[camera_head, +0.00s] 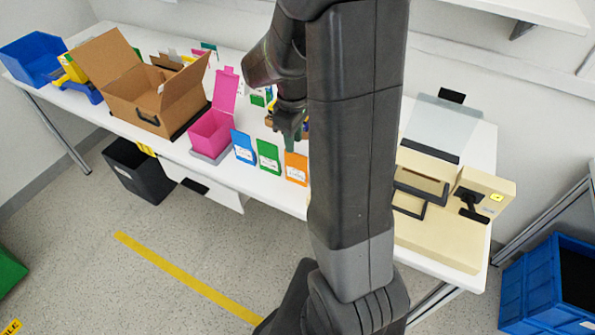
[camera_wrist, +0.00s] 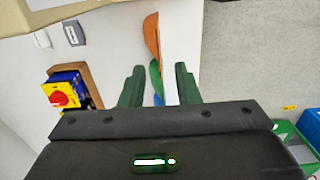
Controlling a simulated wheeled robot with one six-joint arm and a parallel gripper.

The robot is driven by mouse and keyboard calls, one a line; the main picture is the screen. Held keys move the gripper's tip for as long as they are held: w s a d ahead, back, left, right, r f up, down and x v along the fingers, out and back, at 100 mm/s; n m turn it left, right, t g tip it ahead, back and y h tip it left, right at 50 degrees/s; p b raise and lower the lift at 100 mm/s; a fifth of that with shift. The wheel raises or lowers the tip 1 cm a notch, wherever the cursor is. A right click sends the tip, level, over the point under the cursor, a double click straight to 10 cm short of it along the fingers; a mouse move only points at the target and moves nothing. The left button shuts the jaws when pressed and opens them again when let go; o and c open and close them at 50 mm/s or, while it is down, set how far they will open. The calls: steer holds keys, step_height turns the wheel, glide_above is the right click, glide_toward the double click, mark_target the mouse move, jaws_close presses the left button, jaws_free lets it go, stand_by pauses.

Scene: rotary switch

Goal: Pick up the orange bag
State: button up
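The orange bag (camera_head: 296,168) stands upright near the front edge of the white table (camera_head: 225,180), at the right end of a row with a green bag (camera_head: 268,156) and a blue bag (camera_head: 243,147). My gripper (camera_head: 291,140) is above and behind this row in the head view, partly hidden by my arm. In the wrist view the fingers (camera_wrist: 160,86) are spread with a gap between them. The orange bag (camera_wrist: 151,36) shows beyond the fingertips, apart from them. Parts of the green and blue bags show between the fingers.
A pink box (camera_head: 211,132) and an open cardboard box (camera_head: 150,95) stand to the left. A beige machine (camera_head: 440,220) stands to the right.

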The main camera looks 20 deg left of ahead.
glide_above(299, 165)
steer(key=a, duration=0.2)
steer(key=f, duration=0.4)
steer(key=shift+w+d, duration=0.15)
steer(key=shift+d, duration=0.1)
jaws_close()
